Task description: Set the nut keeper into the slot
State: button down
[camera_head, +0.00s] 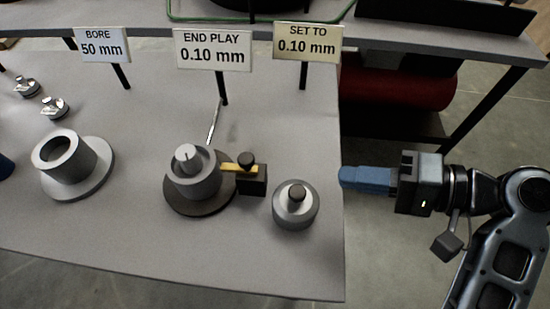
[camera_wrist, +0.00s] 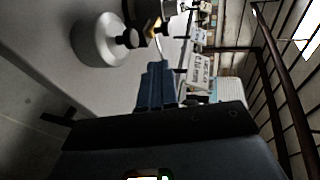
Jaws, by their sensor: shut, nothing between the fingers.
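A yellow strip (camera_head: 240,169) on a black block (camera_head: 252,181) with a dark round knob stands at the right side of a grey hub (camera_head: 190,177); I take this to be the nut keeper. The strip's left end reaches the hub's rim; whether it sits in a slot cannot be told. The hub holds a lighter, slotted centre post on a dark round base. In the wrist view the black block (camera_wrist: 147,14) shows at the top. My gripper (camera_head: 344,176) has blue fingers, shut and empty, right of the table edge; they also show in the wrist view (camera_wrist: 157,66).
A grey round part with a dark knob (camera_head: 295,205) stands between the block and my gripper, near the table's right edge. A flanged ring (camera_head: 70,165) and small metal parts (camera_head: 54,107) are at left. Signs (camera_head: 213,50) stand behind. The front table is clear.

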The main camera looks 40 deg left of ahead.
jog(key=p, duration=0.2)
send_near(240, 161)
jog(key=a, duration=0.1)
jog(key=a+f, duration=0.2)
jog(key=a, duration=0.1)
jog(key=shift+s+f, duration=0.2)
jog(key=shift+s, duration=0.05)
jog(key=shift+s+a+p, duration=0.2)
jog(key=shift+s+a, duration=0.35)
jog(key=shift+a, duration=0.35)
jog(key=shift+s+a+p, duration=0.15)
jog(key=shift+s+a, duration=0.35)
jog(key=shift+a, duration=0.35)
